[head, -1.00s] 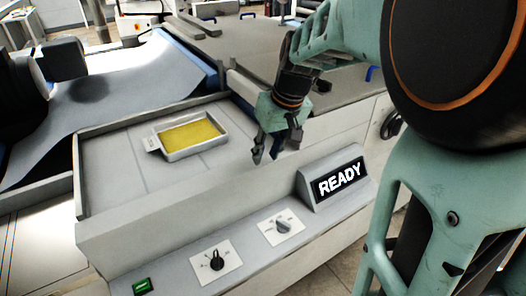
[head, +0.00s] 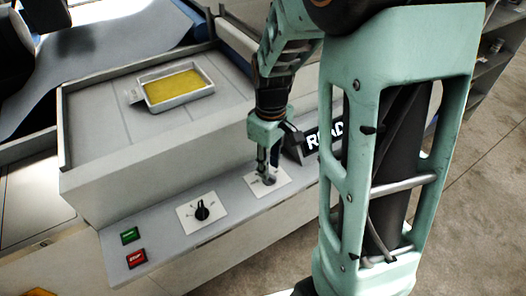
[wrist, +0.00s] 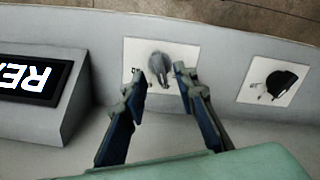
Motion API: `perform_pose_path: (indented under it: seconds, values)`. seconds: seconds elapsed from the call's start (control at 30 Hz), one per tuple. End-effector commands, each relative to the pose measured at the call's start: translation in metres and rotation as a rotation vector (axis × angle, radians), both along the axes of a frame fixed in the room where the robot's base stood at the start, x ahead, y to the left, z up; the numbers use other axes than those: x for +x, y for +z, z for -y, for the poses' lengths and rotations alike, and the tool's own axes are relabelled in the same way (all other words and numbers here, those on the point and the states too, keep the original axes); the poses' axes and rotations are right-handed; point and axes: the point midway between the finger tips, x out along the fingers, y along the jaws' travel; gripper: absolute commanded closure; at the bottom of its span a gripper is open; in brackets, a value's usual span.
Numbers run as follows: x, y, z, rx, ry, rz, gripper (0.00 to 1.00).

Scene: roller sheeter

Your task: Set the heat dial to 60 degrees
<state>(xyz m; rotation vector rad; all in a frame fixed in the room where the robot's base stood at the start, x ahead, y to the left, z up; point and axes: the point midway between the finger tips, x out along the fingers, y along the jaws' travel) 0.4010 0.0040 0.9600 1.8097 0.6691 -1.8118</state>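Two dials sit on white plates on the sloping front panel. The grey dial (head: 268,181) is beside the display and shows in the wrist view (wrist: 158,64). The black dial (head: 203,212) is to its left, and in the wrist view (wrist: 280,81) it lies to the right. The plate markings are too small to read, so I cannot tell which dial sets the heat. My gripper (head: 266,164) points down over the grey dial. In the wrist view my gripper (wrist: 158,76) has its fingers apart, one on each side of the grey knob. I cannot tell whether they touch it.
The READY display box (head: 306,148) stands close beside my gripper and is partly hidden by my arm. A green button (head: 130,235) and a red button (head: 136,257) are at the panel's left end. A metal tray (head: 150,99) with yellow contents lies on the machine top.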

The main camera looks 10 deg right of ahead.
Motion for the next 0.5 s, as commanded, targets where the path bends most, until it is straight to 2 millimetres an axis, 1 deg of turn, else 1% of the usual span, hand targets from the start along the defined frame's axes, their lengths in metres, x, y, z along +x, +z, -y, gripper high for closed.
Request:
perform_pose_path:
  seconds: [0.03, 0.2, 0.3, 0.5]
  values:
    - [-0.001, -0.009, 0.000, -0.001, 0.000, -0.004, 0.73]
    - [0.000, -0.025, 0.000, -0.001, 0.000, -0.001, 0.73]
    - [0.000, -0.029, 0.000, 0.000, -0.001, 0.000, 0.73]
    - [0.000, -0.030, 0.000, 0.000, -0.001, 0.001, 0.73]
